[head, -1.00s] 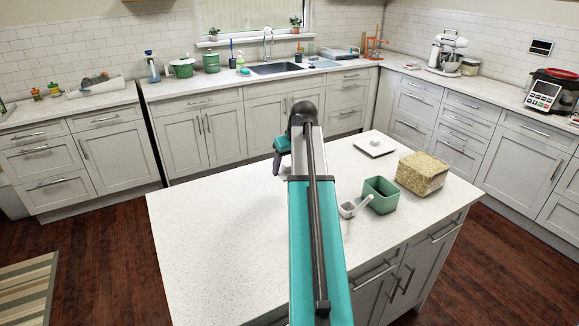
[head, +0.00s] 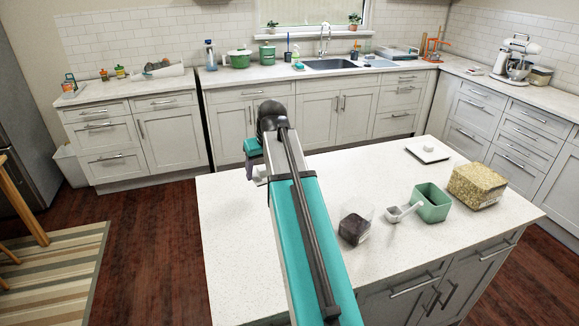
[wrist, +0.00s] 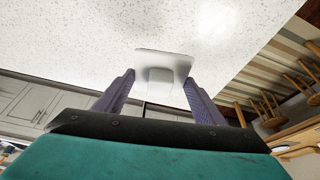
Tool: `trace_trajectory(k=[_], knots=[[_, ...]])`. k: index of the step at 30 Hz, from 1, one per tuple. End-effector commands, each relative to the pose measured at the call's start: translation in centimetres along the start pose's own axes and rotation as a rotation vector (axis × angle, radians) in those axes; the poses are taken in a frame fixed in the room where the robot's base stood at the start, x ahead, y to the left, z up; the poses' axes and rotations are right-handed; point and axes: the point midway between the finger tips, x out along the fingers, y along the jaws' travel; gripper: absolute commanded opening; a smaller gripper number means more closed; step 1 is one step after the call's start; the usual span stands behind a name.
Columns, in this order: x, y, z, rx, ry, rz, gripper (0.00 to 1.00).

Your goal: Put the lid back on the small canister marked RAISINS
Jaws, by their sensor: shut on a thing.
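My gripper (head: 256,172) is over the far left part of the island counter, partly hidden behind my arm in the head view. In the wrist view, my gripper (wrist: 159,79) is shut on the knob of a white square lid (wrist: 168,58). A small clear canister with dark contents (head: 355,227) stands on the island to the right of my arm, with no lid seen on it. Its marking is too small to read. Another white square lid with a knob (head: 428,153) lies flat at the back right of the island.
A white scoop (head: 402,212), an open green box (head: 432,204) and a larger canister of yellowish grain (head: 477,187) stand right of the dark canister. The left part of the island counter (head: 230,225) is clear. The floor lies beyond its left edge.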

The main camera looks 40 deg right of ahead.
Motion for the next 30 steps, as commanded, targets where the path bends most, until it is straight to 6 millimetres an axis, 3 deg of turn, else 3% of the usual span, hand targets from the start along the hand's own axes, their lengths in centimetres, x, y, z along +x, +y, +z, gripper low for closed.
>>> trace_trajectory(k=[3,21,24,30], knots=[[0.0,-4.0,-0.1,-0.025,0.001,-0.01,0.41],[-1.2,-21.7,1.5,-0.123,0.007,-0.051,0.41],[-1.5,-23.8,2.0,-0.135,0.009,-0.056,0.41],[-1.8,-25.8,2.5,-0.145,0.011,-0.06,0.41]])
